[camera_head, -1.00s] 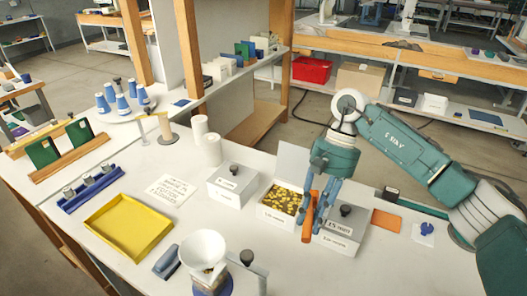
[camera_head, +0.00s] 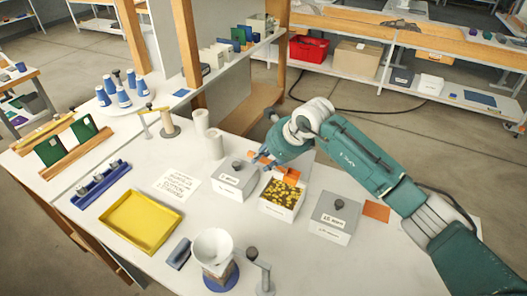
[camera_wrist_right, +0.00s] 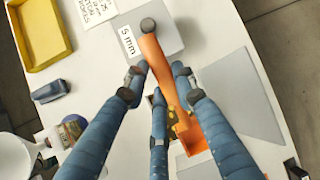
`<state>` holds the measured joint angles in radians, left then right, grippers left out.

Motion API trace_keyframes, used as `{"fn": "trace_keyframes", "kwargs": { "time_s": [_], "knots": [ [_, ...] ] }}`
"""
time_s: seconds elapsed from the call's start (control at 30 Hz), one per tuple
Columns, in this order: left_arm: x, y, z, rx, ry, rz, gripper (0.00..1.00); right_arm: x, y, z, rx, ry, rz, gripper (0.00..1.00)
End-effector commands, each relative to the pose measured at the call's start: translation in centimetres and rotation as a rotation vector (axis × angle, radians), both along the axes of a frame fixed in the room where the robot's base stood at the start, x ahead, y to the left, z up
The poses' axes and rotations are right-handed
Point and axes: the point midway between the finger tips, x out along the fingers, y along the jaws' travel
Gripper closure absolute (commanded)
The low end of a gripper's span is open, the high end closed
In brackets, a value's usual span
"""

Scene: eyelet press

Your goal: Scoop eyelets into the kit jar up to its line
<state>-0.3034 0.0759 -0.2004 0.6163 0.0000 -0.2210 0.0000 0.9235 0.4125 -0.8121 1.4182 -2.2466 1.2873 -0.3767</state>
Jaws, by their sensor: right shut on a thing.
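My right gripper (camera_head: 266,167) is shut on the orange scoop (camera_head: 287,175), at the back left of the open box (camera_head: 280,212) of yellow eyelets (camera_head: 281,195). In the right wrist view the scoop's handle (camera_wrist_right: 155,52) runs between my fingers (camera_wrist_right: 160,85), and its orange pan (camera_wrist_right: 194,140) is below, beside some yellow eyelets (camera_wrist_right: 179,122). Fingers partly hide the pan, so its load is unclear. A white funnel (camera_head: 212,244) sits over the jar (camera_head: 214,269) on a blue base at the front. The jar's line cannot be made out. My left gripper is out of view.
Closed boxes flank the open one: a 5 mm box (camera_head: 234,181) on the left and another (camera_head: 334,215) on the right, both with knobs. A yellow tray (camera_head: 141,222) lies at left. White cylinders (camera_head: 212,143) stand behind. A small crank post (camera_head: 260,272) stands beside the funnel.

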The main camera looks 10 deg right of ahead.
Motion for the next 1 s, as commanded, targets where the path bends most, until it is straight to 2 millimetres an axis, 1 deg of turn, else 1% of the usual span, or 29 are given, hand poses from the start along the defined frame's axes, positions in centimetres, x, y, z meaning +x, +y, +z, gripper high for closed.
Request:
{"fn": "trace_keyframes", "kwargs": {
  "time_s": [0.03, 0.1, 0.27, 0.4, 0.7, 0.97, 1.0],
  "knots": [
    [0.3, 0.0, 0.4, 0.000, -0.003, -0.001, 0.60, 0.3, 0.2, 0.4, 0.001, -0.002, -0.028, 1.00],
    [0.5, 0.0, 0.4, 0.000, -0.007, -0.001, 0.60, 0.5, 0.3, 0.4, 0.005, -0.002, -0.056, 1.00],
    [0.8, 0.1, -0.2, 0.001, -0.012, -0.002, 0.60, 0.5, 0.1, -0.1, 0.029, -0.016, -0.076, 1.00],
    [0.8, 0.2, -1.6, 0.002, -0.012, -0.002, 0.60, 0.2, -0.4, -0.9, 0.086, -0.054, -0.076, 1.00],
    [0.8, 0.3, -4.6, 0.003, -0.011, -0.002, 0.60, -0.3, -1.1, -1.6, 0.215, -0.140, -0.074, 1.00],
    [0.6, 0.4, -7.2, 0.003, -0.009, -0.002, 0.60, -0.6, -1.6, -2.2, 0.300, -0.199, -0.074, 1.00],
    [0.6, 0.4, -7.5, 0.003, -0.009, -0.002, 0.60, -0.6, -1.5, -2.6, 0.298, -0.198, -0.072, 1.00]
  ]
}}
